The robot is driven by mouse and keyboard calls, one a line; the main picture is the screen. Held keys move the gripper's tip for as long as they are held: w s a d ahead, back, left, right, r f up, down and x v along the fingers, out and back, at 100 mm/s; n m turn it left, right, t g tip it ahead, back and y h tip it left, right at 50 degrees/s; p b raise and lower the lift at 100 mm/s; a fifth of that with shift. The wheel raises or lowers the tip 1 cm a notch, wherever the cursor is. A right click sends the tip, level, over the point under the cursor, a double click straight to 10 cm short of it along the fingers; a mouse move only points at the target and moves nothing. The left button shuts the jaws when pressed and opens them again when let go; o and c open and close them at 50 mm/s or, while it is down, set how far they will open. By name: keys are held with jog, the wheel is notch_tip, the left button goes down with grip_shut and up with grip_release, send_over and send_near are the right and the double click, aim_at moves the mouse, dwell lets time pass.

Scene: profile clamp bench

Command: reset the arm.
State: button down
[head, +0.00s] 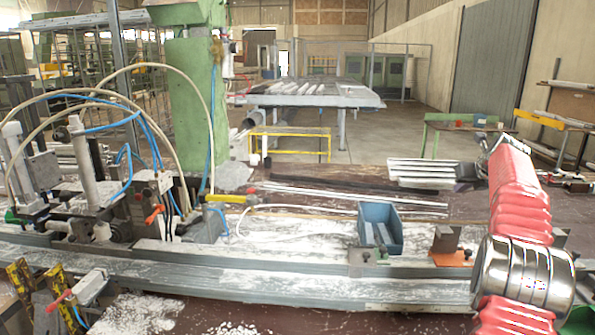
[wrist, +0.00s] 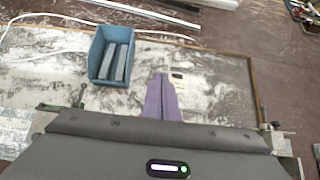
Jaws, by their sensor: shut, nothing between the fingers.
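My gripper (wrist: 161,80) shows in the wrist view as two purple fingers lying together, shut and empty. It is above the pale, scuffed bench panel, to the right of the blue bin (wrist: 110,55) and apart from it in the picture. My red arm with a chrome band (head: 523,275) rises along the right side of the head view. I cannot make out the gripper's fingers clearly there.
The blue bin (head: 380,228) holds several grey bars. An orange plate with a dark block (head: 446,240) is right of it. A clamp machine with hoses (head: 110,190) fills the left. A long grey rail (head: 250,279) crosses the front. Metal profiles (head: 434,170) lie behind.

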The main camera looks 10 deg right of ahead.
jog(key=s+a+r+n+y, duration=0.15)
jog(key=a+n, duration=0.35)
jog(key=a, duration=0.5)
jog(key=a+r+n, duration=0.3)
jog(key=a+n, duration=0.2)
jog(key=a, duration=0.4)
jog(key=s+a+n+g, duration=0.1)
jog(key=s+a+n, duration=0.4)
jog(key=a, duration=0.4)
jog(key=s+a+n+g, duration=0.1)
jog(key=s+a+n, duration=0.3)
jog(key=a, duration=0.4)
jog(key=s+a+f+n+y, duration=0.2)
jog(key=s+a+f+n, duration=0.2)
jog(key=s+a+n, duration=0.75)
jog(key=s+a+f+n, duration=0.4)
jog(key=s+f, duration=0.1)
jog(key=s, duration=0.3)
jog(key=s+a+f+n+g, duration=0.1)
jog(key=s+a+f+n, duration=0.3)
jog(key=s, duration=0.4)
jog(key=shift+s+f+n, duration=0.4)
jog(key=shift+f+n, duration=0.35)
jog(key=shift+f, duration=0.05)
jog(key=shift+a, duration=0.15)
